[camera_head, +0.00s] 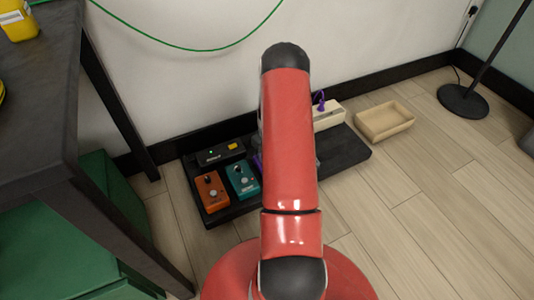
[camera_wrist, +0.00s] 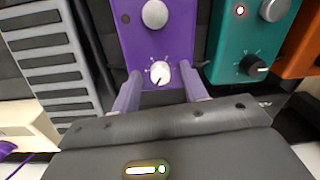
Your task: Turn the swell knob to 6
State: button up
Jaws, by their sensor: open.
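A purple pedal (camera_wrist: 185,35) fills the middle of the wrist view. It has a white knob (camera_wrist: 160,72) with a dark pointer line and small scale marks around it; I cannot read the name or numbers. My gripper (camera_wrist: 162,84) is open, with one finger on each side of the white knob, and nothing shows clamped between them. Whether a finger touches the knob cannot be told. In the head view my arm hides the gripper and nearly all of the purple pedal.
A teal pedal (camera_wrist: 228,48) with a black knob and an orange pedal (camera_head: 211,190) stand beside it on a black board (camera_head: 345,150). A cream box (camera_head: 327,118) with a purple cable and a tan tray (camera_head: 385,122) are right. A dark bench (camera_head: 45,90) stands left.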

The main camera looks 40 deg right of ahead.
notch_tip(320, 180, up, 8)
jog(key=shift+d+f+p, duration=0.1)
jog(key=shift+f+p, duration=0.1)
jog(key=shift+p, duration=0.45)
